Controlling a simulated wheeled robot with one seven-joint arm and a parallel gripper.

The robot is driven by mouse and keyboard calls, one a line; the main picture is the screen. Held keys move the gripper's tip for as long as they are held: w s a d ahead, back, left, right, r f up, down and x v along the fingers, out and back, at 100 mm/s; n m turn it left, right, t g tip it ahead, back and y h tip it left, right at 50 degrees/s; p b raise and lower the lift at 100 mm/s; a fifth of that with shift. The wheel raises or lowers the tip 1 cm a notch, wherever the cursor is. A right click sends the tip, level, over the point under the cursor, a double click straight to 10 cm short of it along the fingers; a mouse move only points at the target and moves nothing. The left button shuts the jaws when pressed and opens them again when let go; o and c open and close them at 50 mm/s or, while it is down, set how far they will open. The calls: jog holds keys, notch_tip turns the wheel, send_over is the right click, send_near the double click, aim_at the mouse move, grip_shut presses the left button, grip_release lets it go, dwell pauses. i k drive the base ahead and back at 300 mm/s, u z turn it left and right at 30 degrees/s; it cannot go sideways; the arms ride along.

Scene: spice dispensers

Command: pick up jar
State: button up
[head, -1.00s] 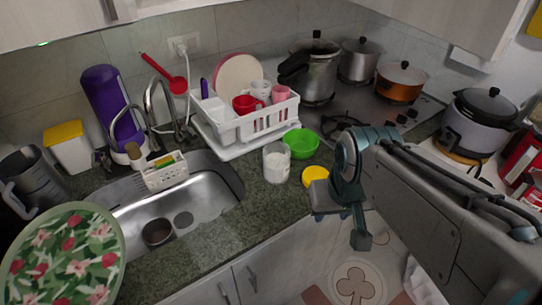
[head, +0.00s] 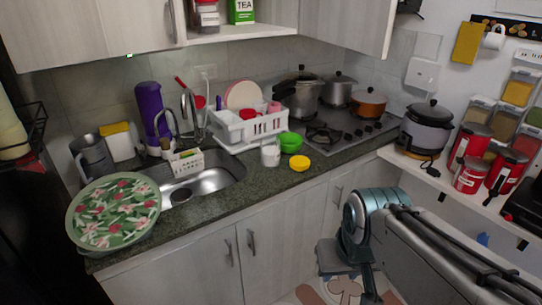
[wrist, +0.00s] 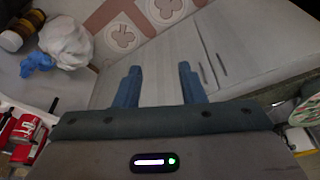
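A clear jar with pale contents (head: 270,153) stands upright on the counter, right of the sink and in front of the dish rack. A yellow round lid or shallow dish (head: 300,163) lies to its right. Another jar with a red lid (head: 207,14) stands on the upper shelf. I cannot tell which jar the task names. In the wrist view my gripper (wrist: 160,84) is open, with nothing between its two blue fingers, facing the lower cabinets and floor. In the head view it is low, in front of the cabinets and well away from both jars.
A green bowl (head: 290,141) stands behind the counter jar, near the dish rack (head: 228,130). Red canisters (head: 470,174), a rice cooker (head: 427,127) and spice dispensers (head: 518,88) are at right. A floral tray (head: 112,212) lies at left. A white bag (wrist: 66,42) shows in the wrist view.

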aim_at(270, 152)
jog(key=u, duration=0.15)
jog(key=i, duration=1.35)
jog(key=u, duration=0.1)
